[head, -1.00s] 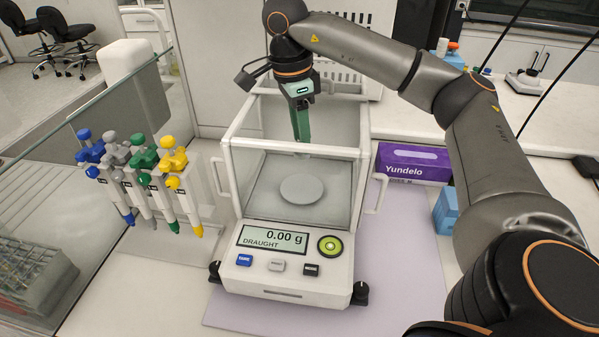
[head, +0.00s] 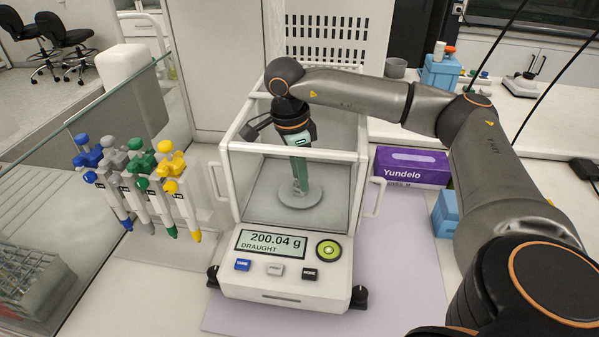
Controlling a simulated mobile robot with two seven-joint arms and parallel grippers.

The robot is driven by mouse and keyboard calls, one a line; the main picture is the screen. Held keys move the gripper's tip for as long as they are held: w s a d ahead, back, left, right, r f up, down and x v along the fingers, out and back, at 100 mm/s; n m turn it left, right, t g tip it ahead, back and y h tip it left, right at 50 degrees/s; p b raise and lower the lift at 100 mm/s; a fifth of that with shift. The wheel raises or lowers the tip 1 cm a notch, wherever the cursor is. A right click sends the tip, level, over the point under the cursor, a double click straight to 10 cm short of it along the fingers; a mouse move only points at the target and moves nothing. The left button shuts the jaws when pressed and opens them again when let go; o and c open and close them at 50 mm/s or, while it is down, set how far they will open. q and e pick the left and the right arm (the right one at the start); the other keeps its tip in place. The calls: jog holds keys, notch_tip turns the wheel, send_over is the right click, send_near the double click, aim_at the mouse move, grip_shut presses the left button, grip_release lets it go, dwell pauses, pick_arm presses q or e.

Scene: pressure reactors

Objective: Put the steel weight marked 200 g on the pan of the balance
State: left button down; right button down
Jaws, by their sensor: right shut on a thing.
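The balance (head: 284,290) stands on a lilac mat with its glass draught shield open at the top. Its display (head: 270,243) reads 200.04 g and DRAUGHT. My right gripper (head: 300,187) reaches down through the open top, with its green fingers over the round pan (head: 314,198). It is shut on the steel weight, which the fingers hide almost wholly; its 200 g mark cannot be read. The reading shows load on the pan. My left gripper is not in view.
A rack of coloured pipettes (head: 143,185) stands left of the balance. A purple Yundelo glove box (head: 412,166) and a blue box (head: 446,213) are on the right. The shield's walls and top frame (head: 290,151) surround my right gripper closely. The lilac mat (head: 400,275) is clear at right.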

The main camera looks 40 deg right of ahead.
jog(key=shift+c, duration=2.4)
grip_release()
notch_tip(320, 180, up, 12)
jog(key=a+p, duration=0.1)
jog(key=shift+w+a, duration=0.2)
jog(key=shift+w, duration=0.1)
jog(key=shift+r, duration=0.1)
